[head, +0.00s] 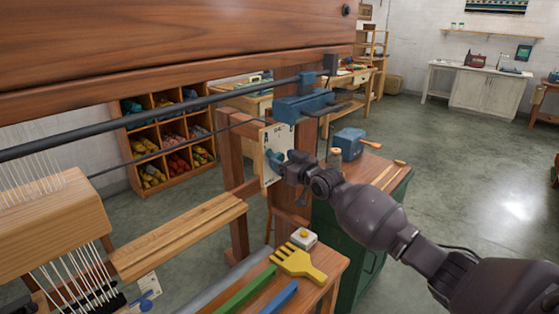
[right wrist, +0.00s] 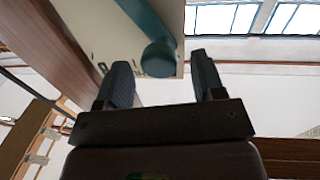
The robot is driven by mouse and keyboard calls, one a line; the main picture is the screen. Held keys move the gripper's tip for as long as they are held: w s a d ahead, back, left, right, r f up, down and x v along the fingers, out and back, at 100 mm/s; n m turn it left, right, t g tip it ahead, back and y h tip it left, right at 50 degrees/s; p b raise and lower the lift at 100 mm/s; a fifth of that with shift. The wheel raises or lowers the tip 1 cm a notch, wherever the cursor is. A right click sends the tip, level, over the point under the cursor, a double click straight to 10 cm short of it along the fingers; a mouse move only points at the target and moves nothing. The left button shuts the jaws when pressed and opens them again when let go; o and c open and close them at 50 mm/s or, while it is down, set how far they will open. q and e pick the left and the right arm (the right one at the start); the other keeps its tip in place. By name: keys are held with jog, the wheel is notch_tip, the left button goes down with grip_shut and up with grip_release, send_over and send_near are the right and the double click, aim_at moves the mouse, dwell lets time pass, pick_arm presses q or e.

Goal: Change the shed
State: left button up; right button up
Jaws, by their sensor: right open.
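A blue-teal lever with a rounded end (right wrist: 158,58) is mounted on a pale marked plate (head: 281,137) on the side of the wooden loom (head: 180,45). My right gripper (head: 287,165) is at the lower part of this plate. In the right wrist view its two dark fingers stand apart, and the lever's end shows between the fingertips; I cannot tell whether they touch it. White warp threads (head: 78,270) show at the left. My left gripper is not in view.
A yellow comb (head: 298,263), a white box with a knob (head: 304,237) and green (head: 246,290) and blue strips lie on a wooden bench below. A green cabinet (head: 345,235) stands right behind my right arm. A skein shelf (head: 170,138) is behind the loom. Open floor lies right.

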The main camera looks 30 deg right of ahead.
jog(key=shift+x, duration=1)
grip_shut()
